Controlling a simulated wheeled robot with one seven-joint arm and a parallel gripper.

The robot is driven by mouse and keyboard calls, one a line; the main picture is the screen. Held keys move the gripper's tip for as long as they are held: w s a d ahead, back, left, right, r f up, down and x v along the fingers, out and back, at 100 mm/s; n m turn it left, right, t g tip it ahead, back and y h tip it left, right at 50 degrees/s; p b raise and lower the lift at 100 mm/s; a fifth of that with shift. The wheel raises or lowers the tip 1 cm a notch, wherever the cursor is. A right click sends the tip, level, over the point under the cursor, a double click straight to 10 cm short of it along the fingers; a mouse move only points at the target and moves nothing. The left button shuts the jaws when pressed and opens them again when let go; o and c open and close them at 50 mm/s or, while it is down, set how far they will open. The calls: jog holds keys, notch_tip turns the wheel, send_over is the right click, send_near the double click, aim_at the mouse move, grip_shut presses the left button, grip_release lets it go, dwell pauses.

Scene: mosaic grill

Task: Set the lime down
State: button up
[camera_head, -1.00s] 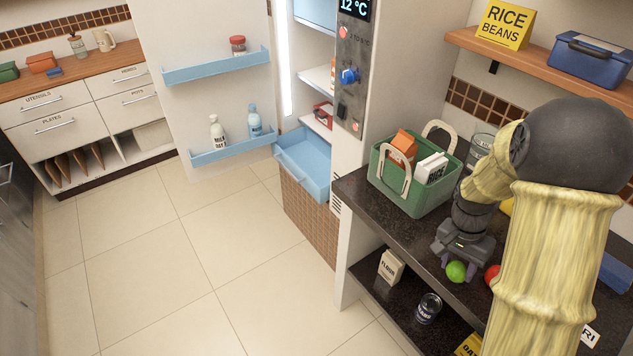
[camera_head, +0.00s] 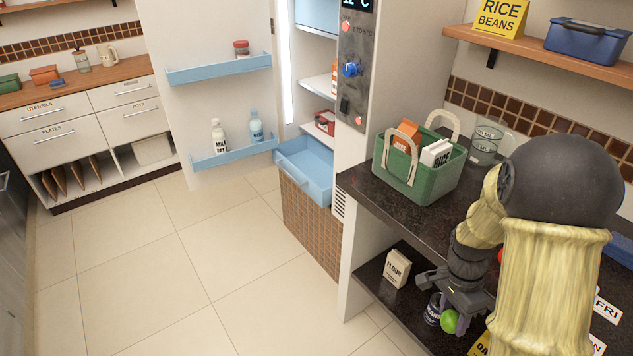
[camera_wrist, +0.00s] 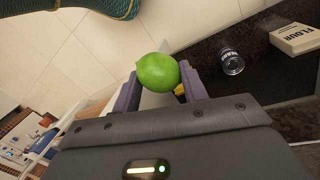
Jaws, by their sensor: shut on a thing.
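The green lime (camera_head: 449,321) is held between the fingers of my gripper (camera_head: 456,308), which is shut on it. In the wrist view the lime (camera_wrist: 157,72) sits between the two purple-grey fingertips. In the head view the gripper is at the front edge of the dark counter, low, with the lime overlapping a can on the lower shelf. I cannot tell that the lime touches any surface.
The lower shelf (camera_head: 372,276) bears a flour box (camera_head: 396,268), a can (camera_head: 433,309) and a yellow box (camera_head: 480,345). A green basket (camera_head: 437,180) with packets stands on the counter (camera_head: 362,185). A blue drawer (camera_head: 305,175) is pulled out. The tiled floor is clear.

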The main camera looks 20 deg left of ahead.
notch_tip(320, 180, down, 16)
jog(key=b, duration=1.5)
jog(key=shift+f, duration=0.15)
jog(key=shift+a, duration=0.1)
